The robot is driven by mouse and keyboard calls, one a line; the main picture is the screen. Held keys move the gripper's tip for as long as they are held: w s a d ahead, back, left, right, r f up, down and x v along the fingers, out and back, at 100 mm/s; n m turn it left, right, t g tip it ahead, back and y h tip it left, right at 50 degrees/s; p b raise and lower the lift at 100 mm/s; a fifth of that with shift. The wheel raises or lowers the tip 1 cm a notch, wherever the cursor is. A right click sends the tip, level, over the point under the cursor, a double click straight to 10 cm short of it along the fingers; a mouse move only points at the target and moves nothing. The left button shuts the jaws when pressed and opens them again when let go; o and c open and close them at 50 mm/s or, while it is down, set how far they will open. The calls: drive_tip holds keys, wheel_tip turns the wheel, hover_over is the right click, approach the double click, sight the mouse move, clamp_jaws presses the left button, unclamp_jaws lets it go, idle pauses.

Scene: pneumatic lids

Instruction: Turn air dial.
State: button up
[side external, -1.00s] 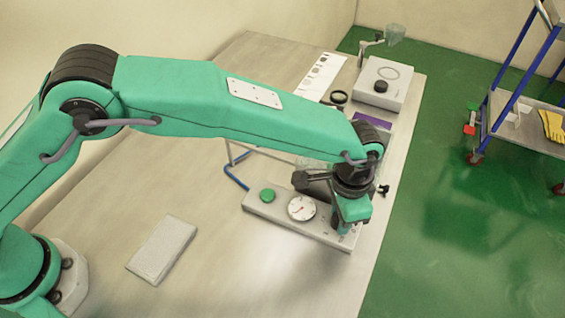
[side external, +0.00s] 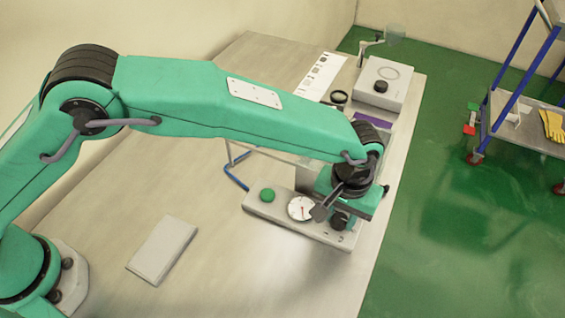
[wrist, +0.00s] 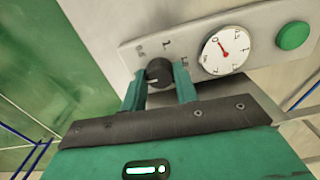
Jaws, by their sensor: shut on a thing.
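A black dial knob (wrist: 158,72) sits on the light grey panel (wrist: 190,36), with printed marks around it. The two green fingers of my gripper (wrist: 160,82) are shut on the knob from either side. In the side view my gripper (side external: 338,217) is over the right end of the panel (side external: 262,212), and its fingers partly hide the knob. A round white gauge (wrist: 224,50) with a red needle is next to the knob; it also shows in the side view (side external: 301,208). A green button (wrist: 292,35) is at the panel's far end.
A flat grey slab (side external: 162,249) lies on the table at the front left. A blue bent rod (side external: 236,182) stands beside the panel. A white box (side external: 386,85) is at the back. A blue-framed cart (side external: 520,125) stands on the green floor at right.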

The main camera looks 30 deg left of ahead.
sight(340, 217)
drive_tip(key=shift+r+n, duration=0.1)
drive_tip(key=shift+n, duration=0.4)
drive_tip(key=o, duration=1)
drive_tip(key=shift+c, duration=0.2)
drive_tip(key=shift+r, duration=3.85)
